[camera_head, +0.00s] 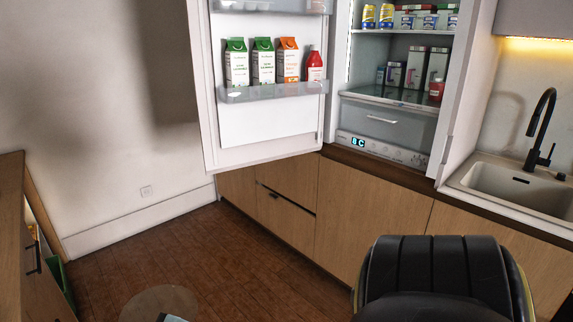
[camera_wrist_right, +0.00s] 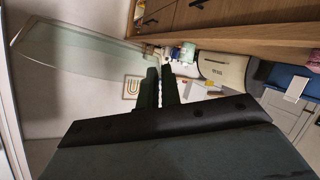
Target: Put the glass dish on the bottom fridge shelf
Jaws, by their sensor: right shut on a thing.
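The glass dish (camera_wrist_right: 80,48), clear and pale green, shows in the right wrist view, stretching from the upper left to my gripper. My right gripper (camera_wrist_right: 160,80) is shut on its edge. In the head view the dish and the right fingertips do not show; a black part of my arm fills the lower right. The fridge stands open. Its bottom shelf (camera_head: 374,92) is the glass one above the drawer, with dark and white cartons (camera_head: 415,68) and a red-and-white tub (camera_head: 436,90) towards the back and right. The front left of this shelf looks bare. My left gripper is not in view.
The open fridge door (camera_head: 262,125) swings out left, its rack holding several cartons and a red bottle (camera_head: 314,66). A sink (camera_head: 515,182) with a black tap (camera_head: 543,128) is at the right. A round brown top (camera_head: 155,298) stands at the lower left. A wooden cabinet (camera_head: 45,280) edges the left.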

